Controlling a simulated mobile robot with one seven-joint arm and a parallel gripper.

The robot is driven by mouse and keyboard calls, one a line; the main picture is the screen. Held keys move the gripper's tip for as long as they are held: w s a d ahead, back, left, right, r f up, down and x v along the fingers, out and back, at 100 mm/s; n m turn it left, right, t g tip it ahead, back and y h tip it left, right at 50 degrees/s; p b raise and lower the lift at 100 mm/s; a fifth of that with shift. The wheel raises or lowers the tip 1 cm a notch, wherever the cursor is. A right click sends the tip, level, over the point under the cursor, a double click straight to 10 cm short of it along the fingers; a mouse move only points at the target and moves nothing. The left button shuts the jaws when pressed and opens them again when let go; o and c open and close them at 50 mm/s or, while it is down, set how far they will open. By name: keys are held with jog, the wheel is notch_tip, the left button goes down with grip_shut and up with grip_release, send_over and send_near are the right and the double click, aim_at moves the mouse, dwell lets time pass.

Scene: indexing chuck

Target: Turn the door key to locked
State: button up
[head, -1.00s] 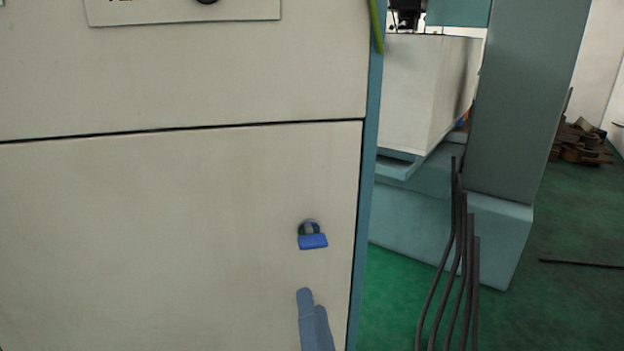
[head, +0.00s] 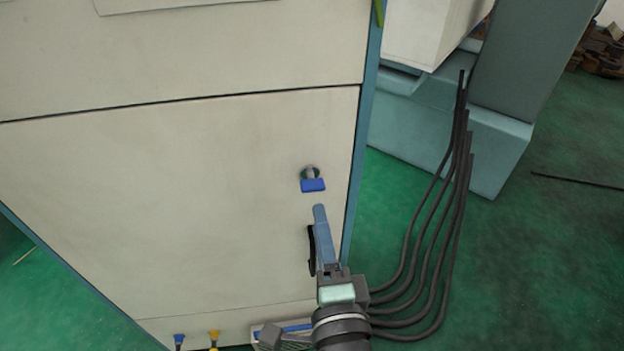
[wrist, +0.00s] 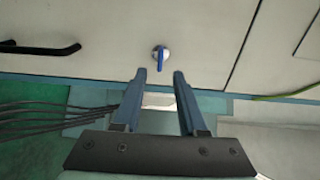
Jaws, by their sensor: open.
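A blue door key (head: 312,185) sits in a round metal lock (head: 309,171) near the right edge of the pale cabinet door (head: 180,200). In the head view its flat bow lies crosswise. In the wrist view the key (wrist: 161,59) is narrow and upright in the picture, just beyond the fingertips and centred between them. My gripper (head: 320,208) is just below the key in the head view. The wrist view shows my gripper (wrist: 160,74) open and empty, its two blue-grey fingers apart and not touching the key.
A black door handle (head: 311,250) is below the lock, partly behind my gripper; it also shows in the wrist view (wrist: 40,48). Several dark cables (head: 430,250) curve to the right of my arm. Green floor (head: 540,270) lies open at the right.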

aim_at(313, 192)
jog(key=w, duration=0.3)
jog(key=w+a, duration=0.1)
jog(key=w, duration=0.4)
jog(key=shift+w+a+p, duration=0.2)
jog(key=shift+w+p, duration=0.1)
grip_shut()
